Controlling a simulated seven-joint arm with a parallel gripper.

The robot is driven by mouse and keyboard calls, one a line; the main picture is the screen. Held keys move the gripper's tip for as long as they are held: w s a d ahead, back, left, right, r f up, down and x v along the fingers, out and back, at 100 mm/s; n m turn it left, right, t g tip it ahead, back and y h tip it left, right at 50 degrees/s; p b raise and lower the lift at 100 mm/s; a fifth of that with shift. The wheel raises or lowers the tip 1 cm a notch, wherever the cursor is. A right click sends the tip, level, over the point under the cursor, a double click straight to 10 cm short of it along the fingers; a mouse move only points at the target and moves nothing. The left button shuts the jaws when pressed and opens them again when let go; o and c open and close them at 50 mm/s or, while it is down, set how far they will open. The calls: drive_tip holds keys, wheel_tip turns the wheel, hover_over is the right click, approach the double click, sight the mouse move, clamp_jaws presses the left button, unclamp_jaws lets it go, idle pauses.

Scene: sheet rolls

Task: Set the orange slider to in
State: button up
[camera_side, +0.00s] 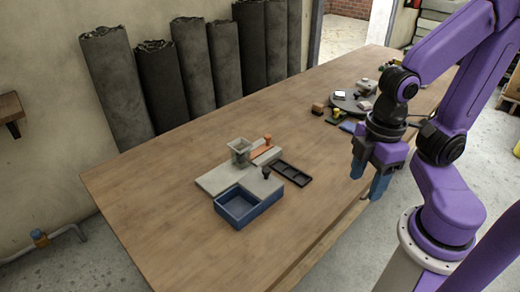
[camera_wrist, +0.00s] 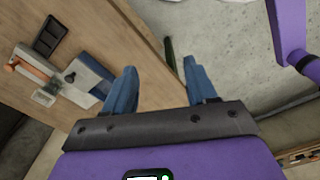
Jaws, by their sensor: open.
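The orange slider (camera_side: 262,151) is a small bar with an upright knob, at the back right of a pale grey board (camera_side: 212,181) on the table. In the wrist view the orange slider (camera_wrist: 34,72) lies at the far left. I cannot tell which end of its travel it is at. My gripper (camera_side: 368,178) is open and empty, with its blue fingers pointing down near the table's front edge, well to the right of the board. The wrist view shows the gripper (camera_wrist: 160,68) with its two fingers apart and nothing between them.
A clear box (camera_side: 240,151), a dark knob (camera_side: 266,172) and a blue open bin (camera_side: 238,207) are on or beside the board. A black tray (camera_side: 291,173) lies to its right. A dark turntable (camera_side: 350,104) with small items stands farther back. Bare table lies left.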

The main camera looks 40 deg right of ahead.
idle(0.3)
drive_tip(key=w+a+r+m, duration=0.1)
drive_tip(key=w+a, duration=0.2)
drive_tip(key=w, duration=0.9)
drive_tip(key=m+t+y, duration=0.3)
hover_over(268, 136)
drive_tip(key=s+d, duration=0.5)
wheel_tip(268, 136, down, 7)
drive_tip(key=x, duration=1.7)
drive_tip(key=shift+d, duration=0.2)
